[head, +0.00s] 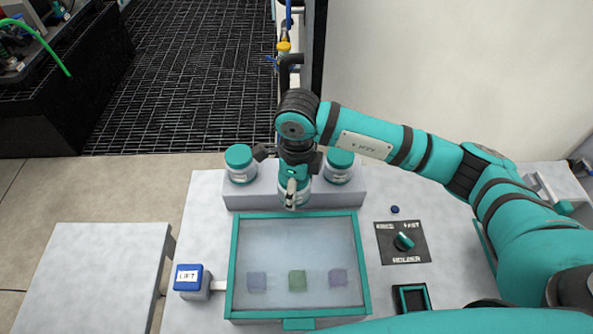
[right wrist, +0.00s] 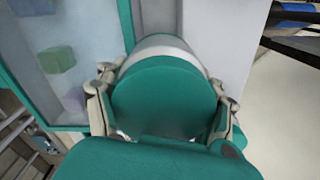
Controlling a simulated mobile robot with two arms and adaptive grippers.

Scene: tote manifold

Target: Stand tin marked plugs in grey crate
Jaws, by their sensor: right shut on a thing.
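Tins with teal lids and pale bodies stand on a raised grey ledge: a left tin (head: 240,164) and a right tin (head: 340,166), with my right gripper (head: 292,192) between them. In the right wrist view its fingers are shut around both sides of a third, teal-lidded tin (right wrist: 165,95). In the head view my gripper mostly hides this tin, at the middle of the ledge. Tin labels are too small or hidden to read, so I cannot tell which is marked plugs. I cannot pick out a grey crate for certain. My left gripper is not in view.
A teal-framed case (head: 364,268) with a cloudy clear top holds coloured blocks, in front of the grey ledge (head: 236,198). A blue LIFT button (head: 188,277) stands left of it. A dark knob panel (head: 402,243) and a small dark tray (head: 411,298) lie right.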

